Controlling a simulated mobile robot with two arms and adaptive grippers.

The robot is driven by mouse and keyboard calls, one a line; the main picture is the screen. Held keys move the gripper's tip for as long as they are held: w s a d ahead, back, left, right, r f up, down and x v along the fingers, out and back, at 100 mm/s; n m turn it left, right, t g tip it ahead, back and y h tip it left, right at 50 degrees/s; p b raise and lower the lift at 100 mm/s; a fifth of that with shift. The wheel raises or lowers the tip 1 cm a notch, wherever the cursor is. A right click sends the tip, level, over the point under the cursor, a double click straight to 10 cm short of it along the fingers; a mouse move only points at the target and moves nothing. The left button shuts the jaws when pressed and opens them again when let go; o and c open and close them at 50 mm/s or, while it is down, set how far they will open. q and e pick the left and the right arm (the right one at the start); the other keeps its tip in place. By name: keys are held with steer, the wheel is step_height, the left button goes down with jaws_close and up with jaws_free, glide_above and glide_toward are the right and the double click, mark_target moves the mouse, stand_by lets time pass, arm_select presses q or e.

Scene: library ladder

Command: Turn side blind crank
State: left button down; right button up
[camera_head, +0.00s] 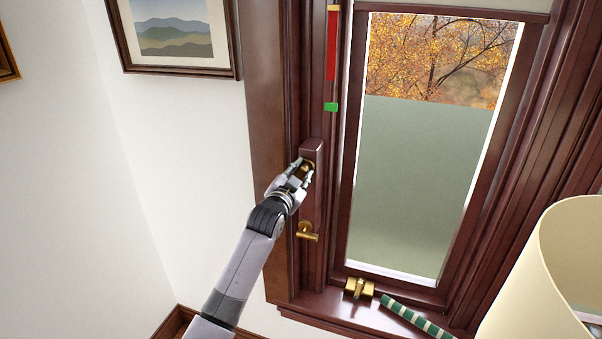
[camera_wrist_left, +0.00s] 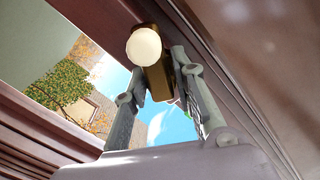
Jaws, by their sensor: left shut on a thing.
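My left gripper (camera_head: 303,170) is at the brown crank box (camera_head: 312,149) on the left side of the window frame. In the left wrist view my left gripper (camera_wrist_left: 158,72) has its two fingers on either side of the brass crank (camera_wrist_left: 155,82), shut on it. The crank's round cream knob (camera_wrist_left: 143,47) shows near the fingertips. In the head view the gripper hides most of the crank. The grey-green blind (camera_head: 425,185) covers the lower part of the window, with autumn trees visible above it. My right gripper is not in view.
A brass window handle (camera_head: 307,232) is below. A brass fitting (camera_head: 358,289) and a striped rod (camera_head: 415,317) are at the sill. A lampshade (camera_head: 550,275) stands at right.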

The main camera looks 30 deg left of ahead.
arm_select(q)
steer(key=shift+m, duration=0.3)
steer(key=m+p, duration=0.1)
steer(key=m, duration=0.4)
steer(key=shift+a+r, duration=0.1)
steer(key=m+p, duration=0.1)
steer(key=m, duration=0.5)
steer(key=shift+r+m+p, duration=0.15)
steer(key=shift+m+p, duration=0.15)
steer(key=shift+m, duration=0.1)
steer(key=m+p, duration=0.2)
steer(key=m, duration=0.4)
steer(key=shift+r, duration=0.1)
steer(key=m+p, duration=0.1)
steer(key=m, duration=0.2)
steer(key=shift+m+p, duration=0.4)
steer(key=shift+m, duration=0.7)
steer(key=c, duration=1.4)
jaws_free()
